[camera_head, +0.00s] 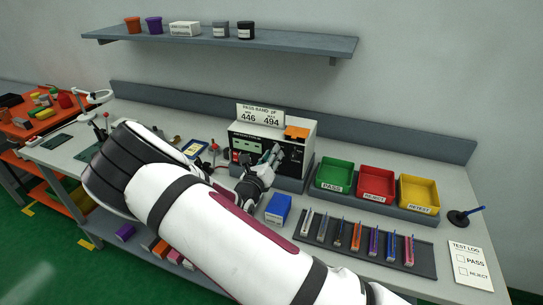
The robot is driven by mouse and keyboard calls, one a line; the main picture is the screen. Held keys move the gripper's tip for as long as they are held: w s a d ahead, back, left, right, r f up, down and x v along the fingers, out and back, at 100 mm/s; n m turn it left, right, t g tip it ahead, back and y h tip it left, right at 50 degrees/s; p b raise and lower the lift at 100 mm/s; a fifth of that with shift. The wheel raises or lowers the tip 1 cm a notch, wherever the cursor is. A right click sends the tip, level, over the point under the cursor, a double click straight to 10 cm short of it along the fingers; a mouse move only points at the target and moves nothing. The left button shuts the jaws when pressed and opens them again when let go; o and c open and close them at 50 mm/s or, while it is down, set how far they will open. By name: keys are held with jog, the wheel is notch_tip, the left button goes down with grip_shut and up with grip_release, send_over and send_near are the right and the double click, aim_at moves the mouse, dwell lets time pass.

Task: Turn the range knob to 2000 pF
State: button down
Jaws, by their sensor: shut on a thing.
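The meter (306,131) is a grey box with a dark front panel and a small lit display (245,146), standing at the back middle of the bench. My gripper (273,154) reaches the right part of its front panel from the front and is shut at the range knob. The knob is hidden behind the fingers, so I cannot read its pointer or the scale. The display digits are too small to read.
A pass-band sign (260,115) reading 446 and 494 stands on the meter. Green (334,186), red (376,195) and yellow (417,206) bins stand right of it. A blue box (277,210) and a rack (426,266) of several parts lie in front. My arm covers the front middle.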

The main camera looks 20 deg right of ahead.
dwell(0.3)
jog(key=c, duration=1.3)
grip_release()
jog(key=v, duration=1.2)
jog(key=s+d+r+m+g, duration=1.1)
jog(key=s+d+m+g, duration=0.25)
jog(key=m, duration=0.55)
jog(key=s+a+r+m+t+y, duration=0.1)
jog(key=s+a+r+m+y, duration=0.1)
jog(key=s+r+m+y, duration=0.1)
jog(key=s+a+r+m+t+y, duration=0.2)
jog(key=s+r+m+y, duration=0.2)
jog(key=s+r+m, duration=0.2)
jog(key=s+a+r+m+t+y, duration=0.1)
jog(key=s+a+r+m+y, duration=0.1)
jog(key=s+m, duration=0.4)
jog(key=shift+s+a+r+m+t+y+b, duration=0.15)
jog(key=shift+s+r+m+y+b, duration=0.2)
jog(key=shift+r, duration=0.35)
jog(key=shift+s+d+r+m+t+y, duration=0.15)
jog(key=shift+r+y, duration=0.3)
jog(key=shift+r, duration=0.25)
